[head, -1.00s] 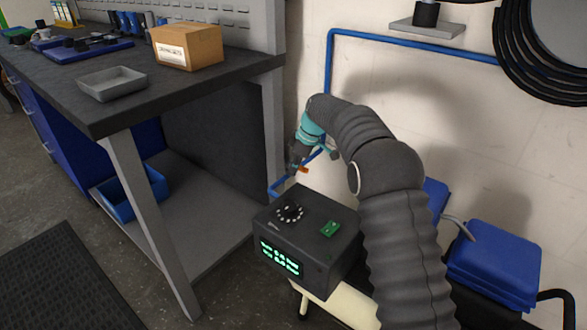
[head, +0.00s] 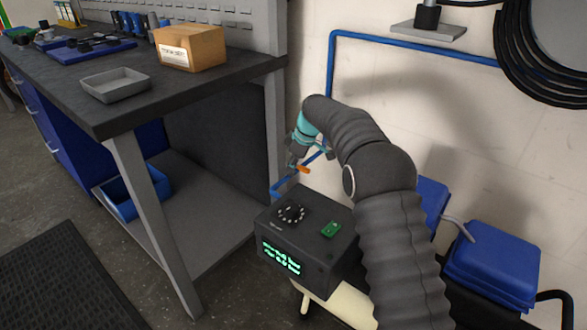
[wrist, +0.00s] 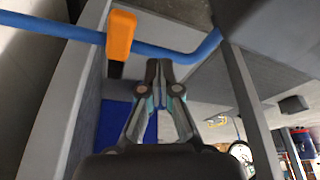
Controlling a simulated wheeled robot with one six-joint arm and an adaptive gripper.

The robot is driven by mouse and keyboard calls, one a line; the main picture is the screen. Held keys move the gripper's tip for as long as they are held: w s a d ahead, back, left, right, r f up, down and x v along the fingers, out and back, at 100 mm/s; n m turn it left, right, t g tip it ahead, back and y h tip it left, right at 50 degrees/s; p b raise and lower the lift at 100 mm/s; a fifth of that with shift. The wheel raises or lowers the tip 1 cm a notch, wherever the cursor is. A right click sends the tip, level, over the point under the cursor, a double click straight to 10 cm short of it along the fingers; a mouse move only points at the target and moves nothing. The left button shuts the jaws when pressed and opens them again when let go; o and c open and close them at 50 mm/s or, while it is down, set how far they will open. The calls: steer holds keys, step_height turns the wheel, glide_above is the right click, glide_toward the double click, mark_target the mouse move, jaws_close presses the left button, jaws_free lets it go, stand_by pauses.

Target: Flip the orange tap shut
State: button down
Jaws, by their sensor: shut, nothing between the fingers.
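The orange tap handle (wrist: 120,38) shows in the wrist view at upper left. It lies across the blue pipe (wrist: 190,52), with a dark part at its lower end. It also shows small in the head view (head: 303,170), just right of my gripper's end. My gripper (wrist: 160,68) is shut and empty, its fingertips together to the right of the handle and just below the pipe in the wrist view. A gap shows between fingers and handle there, but I cannot tell their depth apart. In the head view my gripper (head: 293,166) partly hides the tap and pipe.
A black box (head: 320,245) with a green display and a dial stands below my gripper. The grey workbench (head: 110,120) and its leg are to the left. Blue cases (head: 495,265) are at right, by the wall.

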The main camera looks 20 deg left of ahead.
step_height(320, 180, up, 9)
steer(key=shift+w+r+p, duration=0.15)
steer(key=shift+r+p, duration=0.05)
steer(key=shift+p, duration=0.15)
stand_by(0.3)
steer(key=shift+a, duration=0.1)
